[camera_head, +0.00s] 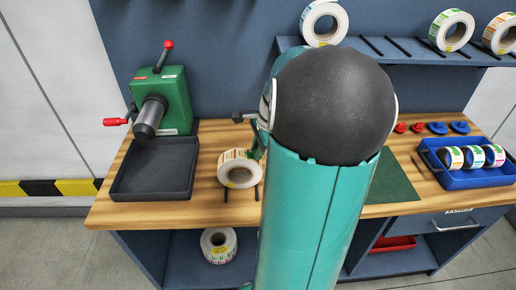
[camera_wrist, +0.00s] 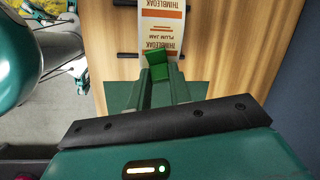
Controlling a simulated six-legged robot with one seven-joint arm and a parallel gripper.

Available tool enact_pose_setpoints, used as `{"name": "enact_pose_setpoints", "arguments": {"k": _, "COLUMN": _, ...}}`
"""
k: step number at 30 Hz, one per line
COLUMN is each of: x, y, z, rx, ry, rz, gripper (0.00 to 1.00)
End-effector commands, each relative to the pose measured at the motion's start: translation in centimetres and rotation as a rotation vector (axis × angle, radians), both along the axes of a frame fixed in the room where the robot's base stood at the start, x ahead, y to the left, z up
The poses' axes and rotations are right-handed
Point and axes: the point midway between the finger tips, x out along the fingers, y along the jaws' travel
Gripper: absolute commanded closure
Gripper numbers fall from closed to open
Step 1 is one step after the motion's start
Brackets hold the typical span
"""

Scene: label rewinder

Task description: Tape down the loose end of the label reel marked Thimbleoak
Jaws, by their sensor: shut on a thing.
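The Thimbleoak label strip (camera_wrist: 162,28) shows at the top of the wrist view, white with orange-brown bands and the words "Thimbleoak" and "Plum Jam". A label reel (camera_head: 239,171) with orange marks stands on the bench in the head view, left of my arm; its name is too small to read there. My gripper (camera_wrist: 160,78) is shut on a small bright green piece (camera_wrist: 158,64), which sits at the near edge of the strip. I cannot tell whether it touches the strip. In the head view my arm hides most of the gripper. The strip's loose end is not clear.
A green machine (camera_head: 162,103) with a grey spindle and red handles stands left, by a black tray (camera_head: 152,168). A blue tray (camera_head: 468,179) of small rolls is right. More reels sit on a wall shelf (camera_head: 400,52) and one reel (camera_head: 219,244) below the bench.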

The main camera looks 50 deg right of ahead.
Motion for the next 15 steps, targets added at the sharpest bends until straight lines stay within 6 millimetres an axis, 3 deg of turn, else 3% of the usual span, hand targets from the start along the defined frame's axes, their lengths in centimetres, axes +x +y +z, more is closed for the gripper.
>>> {"name": "enact_pose_setpoints", "arguments": {"k": 12, "x": 0.05, "y": 0.15, "z": -0.14, "rx": 0.004, "ry": 0.001, "rz": 0.002, "gripper": 1.00}}
{"name": "enact_pose_setpoints", "arguments": {"k": 13, "x": 0.05, "y": 0.15, "z": -0.14, "rx": 0.004, "ry": 0.001, "rz": 0.002, "gripper": 0.74}}
{"name": "enact_pose_setpoints", "arguments": {"k": 15, "x": 0.05, "y": 0.13, "z": -0.13, "rx": 0.002, "ry": 0.001, "rz": 0.002, "gripper": 0.60}}
